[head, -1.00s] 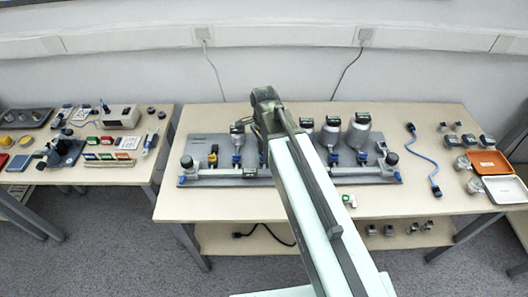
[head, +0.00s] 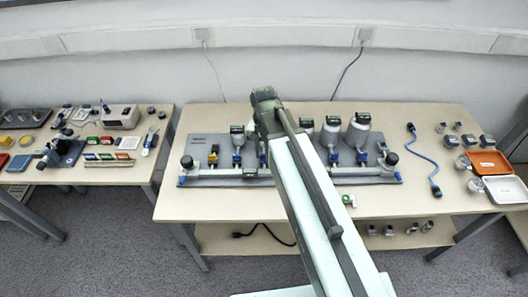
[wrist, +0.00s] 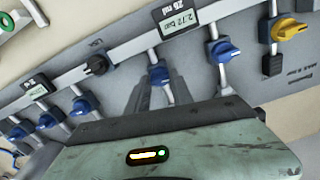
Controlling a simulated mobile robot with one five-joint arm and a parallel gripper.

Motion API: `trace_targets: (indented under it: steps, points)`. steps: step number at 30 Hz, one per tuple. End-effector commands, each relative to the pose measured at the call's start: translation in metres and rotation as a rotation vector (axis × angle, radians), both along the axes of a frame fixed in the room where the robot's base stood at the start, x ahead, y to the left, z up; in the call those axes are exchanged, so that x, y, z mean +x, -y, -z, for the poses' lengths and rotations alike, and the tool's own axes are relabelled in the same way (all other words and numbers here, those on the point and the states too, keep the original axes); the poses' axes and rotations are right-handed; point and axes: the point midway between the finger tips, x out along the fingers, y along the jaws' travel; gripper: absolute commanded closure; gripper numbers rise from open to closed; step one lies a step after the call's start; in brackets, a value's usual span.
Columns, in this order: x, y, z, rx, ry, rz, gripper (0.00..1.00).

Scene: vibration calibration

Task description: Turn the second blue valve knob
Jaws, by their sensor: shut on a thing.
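A grey board (head: 196,146) on the middle table carries a pipe with a row of valves. In the wrist view, a yellow knob (wrist: 288,29) is at the right. The first blue knob (wrist: 223,50) is left of it, and the second blue knob (wrist: 158,73) is nearer the middle. My gripper (wrist: 157,82) has its dark fingers at the second blue knob, shut on it. The fingertip contact is partly blurred. More blue knobs (wrist: 83,106) line up at the lower left. In the head view, my arm hides the gripped knob.
Silver vessels (head: 358,133) stand along the board's back. A blue cable (head: 424,160) and an orange tray (head: 488,162) lie to the right.

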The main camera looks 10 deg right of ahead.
Motion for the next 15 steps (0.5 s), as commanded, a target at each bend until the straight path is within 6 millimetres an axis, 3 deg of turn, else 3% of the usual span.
trace_targets:
  steps: [15]
  points:
    - [-0.0008, -0.0011, 0.0002, 0.002, -0.001, -0.179, 1.00]
